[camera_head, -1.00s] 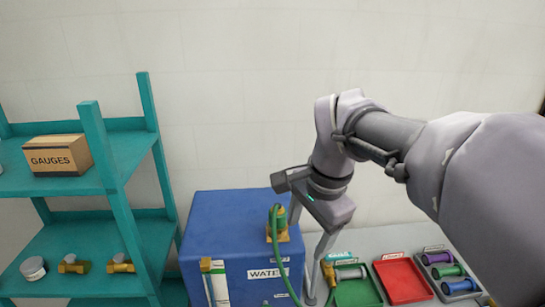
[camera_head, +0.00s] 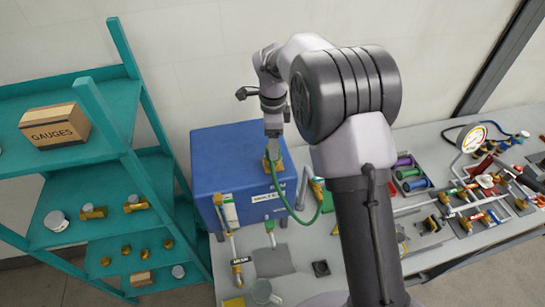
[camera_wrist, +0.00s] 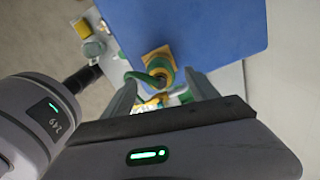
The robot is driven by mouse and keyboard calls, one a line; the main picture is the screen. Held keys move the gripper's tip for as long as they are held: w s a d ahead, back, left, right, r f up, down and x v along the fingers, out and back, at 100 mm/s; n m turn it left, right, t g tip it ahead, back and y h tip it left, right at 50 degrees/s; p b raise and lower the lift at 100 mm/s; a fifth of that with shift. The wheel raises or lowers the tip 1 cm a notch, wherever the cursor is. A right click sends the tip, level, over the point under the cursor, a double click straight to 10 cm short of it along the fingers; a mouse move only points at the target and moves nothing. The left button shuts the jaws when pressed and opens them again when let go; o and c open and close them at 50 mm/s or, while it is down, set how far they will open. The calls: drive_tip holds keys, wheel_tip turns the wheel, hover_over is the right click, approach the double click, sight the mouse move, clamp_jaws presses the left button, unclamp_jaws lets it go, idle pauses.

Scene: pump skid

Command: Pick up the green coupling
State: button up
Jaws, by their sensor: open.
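The green coupling (camera_head: 274,155) sits on a brass fitting at the front of the blue box, with a green hose running from it. In the wrist view the coupling (camera_wrist: 163,68) is a round green-and-brass piece against a square brass plate. My gripper (camera_head: 273,131) is just above the coupling in the head view. In the wrist view my gripper (camera_wrist: 160,80) has its two fingers apart, one on each side of the coupling. I cannot tell whether the fingertips reach around it or stop just short. My gripper hides part of the coupling in the head view.
The green hose (camera_head: 291,208) loops down from the coupling to the bench. The blue box (camera_head: 215,155) stands on the grey bench. A teal shelf (camera_head: 110,150) stands at the left. A gauge (camera_head: 473,137) and several fittings lie at the right. My arm hides the middle of the bench.

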wheel_tip(320, 180, down, 4)
drive_tip(key=shift+d+f+p, duration=0.1)
drive_tip(key=shift+f+p, duration=0.15)
drive_tip(key=shift+p, duration=0.4)
drive_tip(key=shift+w+f, duration=0.1)
drive_tip(key=shift+f, duration=0.1)
drive_tip(key=c, duration=0.4)
clamp_jaws()
drive_tip(key=shift+r, duration=0.1)
